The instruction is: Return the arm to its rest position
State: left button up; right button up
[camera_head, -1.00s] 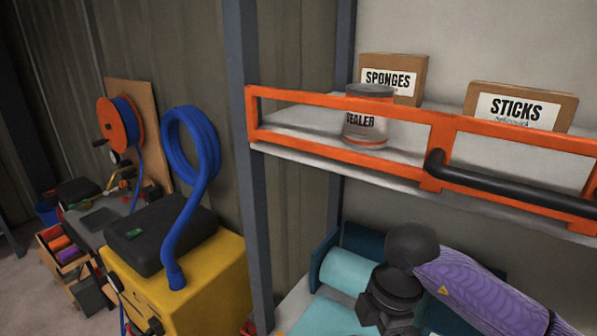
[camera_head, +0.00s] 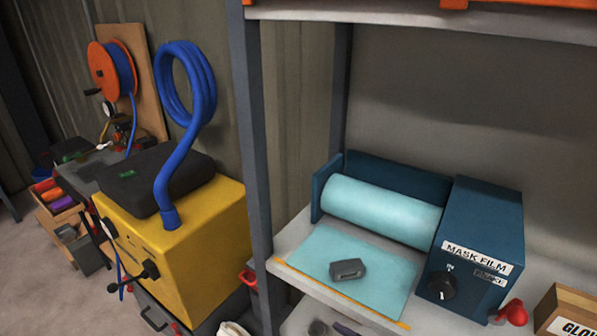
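Neither of my arms nor grippers shows in the head view now. The shelf unit (camera_head: 256,170) stands where an arm showed earlier. On its middle level sits a blue mask film dispenser (camera_head: 484,228) with a pale teal film roll (camera_head: 382,211). A sheet of film (camera_head: 315,256) lies flat in front of the roll. A small dark grey block-like item (camera_head: 348,270) lies on the sheet. Whether either gripper is open or shut is out of sight.
A red item (camera_head: 512,313) and an open cardboard box (camera_head: 570,310) are right of the dispenser. Left of the shelf stands a yellow machine (camera_head: 190,255) with a coiled blue hose (camera_head: 172,185). An orange hose reel (camera_head: 104,70) is behind. Floor (camera_head: 35,262) shows at far left.

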jog(key=s+d+f+m+g+h+b, duration=0.1)
jog(key=s+d+f+m+h+b, duration=0.15)
jog(key=s+f, duration=0.4)
jog(key=s+d+f+m+g+h+b, duration=0.1)
jog(key=s+d+f+m+h, duration=0.2)
jog(key=f, duration=0.6)
jog(key=s+d+f+m+g+h+b, duration=0.1)
jog(key=s+d+f+h, duration=0.3)
jog(key=f, duration=0.4)
pick_arm(q)
notch_tip(320, 180, down, 9)
jog(key=s+b, duration=0.1)
jog(key=b, duration=0.2)
jog(key=shift+a+f, duration=0.15)
pick_arm(e)
jog(key=s+d+f+g+h, duration=0.1)
jog(key=s+f+g, duration=0.2)
jog(key=s, duration=0.8)
jog(key=s+f+m+g, duration=0.1)
jog(key=s+f+g, duration=0.3)
jog(key=s, duration=0.6)
notch_tip(320, 180, down, 2)
jog(key=shift+s+d+f+h, duration=0.1)
jog(key=shift+s+d+h, duration=0.25)
jog(key=shift+s+d, duration=0.05)
